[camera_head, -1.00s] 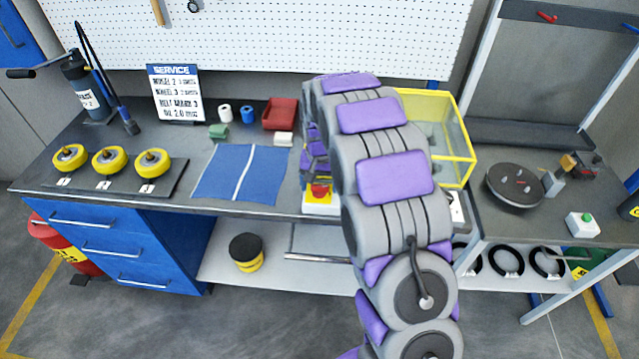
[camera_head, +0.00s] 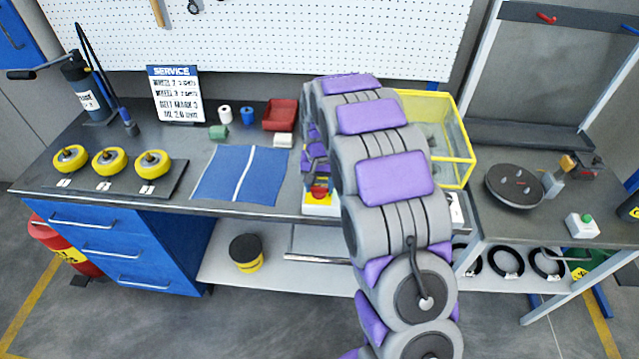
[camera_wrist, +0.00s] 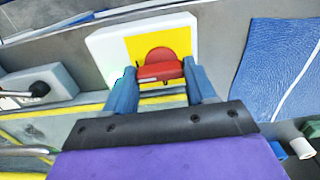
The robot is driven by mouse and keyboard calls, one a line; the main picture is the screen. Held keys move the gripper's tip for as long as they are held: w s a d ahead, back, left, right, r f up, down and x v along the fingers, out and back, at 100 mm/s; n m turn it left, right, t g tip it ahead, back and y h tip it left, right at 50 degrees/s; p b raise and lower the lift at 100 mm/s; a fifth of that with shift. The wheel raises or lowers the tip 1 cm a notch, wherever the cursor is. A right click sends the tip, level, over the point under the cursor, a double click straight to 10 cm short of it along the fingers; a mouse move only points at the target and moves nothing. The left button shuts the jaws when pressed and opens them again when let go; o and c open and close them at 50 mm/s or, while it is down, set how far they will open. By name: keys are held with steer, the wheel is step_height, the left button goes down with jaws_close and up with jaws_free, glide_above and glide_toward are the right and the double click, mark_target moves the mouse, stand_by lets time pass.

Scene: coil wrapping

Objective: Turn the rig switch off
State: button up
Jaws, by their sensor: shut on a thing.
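The rig switch has a red knob (camera_wrist: 160,56) on a yellow plate (camera_wrist: 180,36) on a white box (camera_wrist: 108,50). In the wrist view my gripper (camera_wrist: 159,73) has its two blue fingers at either end of the knob's red bar, shut on it. The bar lies across the picture, from finger to finger. In the head view the white switch box (camera_head: 321,211) sits at the bench's front edge, below my gripper (camera_head: 317,183).
A yellow-framed clear box (camera_head: 467,150) stands right of my arm. A blue mat (camera_head: 215,172) lies left of the switch. A lever with a black knob (camera_wrist: 39,89) is beside the switch. A second bench at right holds a black disc (camera_head: 512,187) and a green button box (camera_head: 583,225).

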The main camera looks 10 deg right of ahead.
steer(key=shift+r, duration=0.1)
steer(key=n+p, duration=0.3)
steer(key=n, duration=0.1)
steer(key=shift+w+r+n, duration=0.1)
steer(key=shift+n, duration=0.2)
steer(key=n+p, duration=0.3)
steer(key=n, duration=0.1)
steer(key=shift+a+n, duration=0.1)
steer(key=shift+n, duration=0.2)
steer(key=n+p, duration=0.1)
steer(key=n, duration=0.3)
steer(key=shift+p, duration=0.35)
steer(key=shift+w+n+p, duration=0.1)
steer(key=shift+n+p, duration=0.45)
steer(key=shift+n, duration=1.65)
steer(key=o, duration=1)
steer(key=shift+o, duration=0.2)
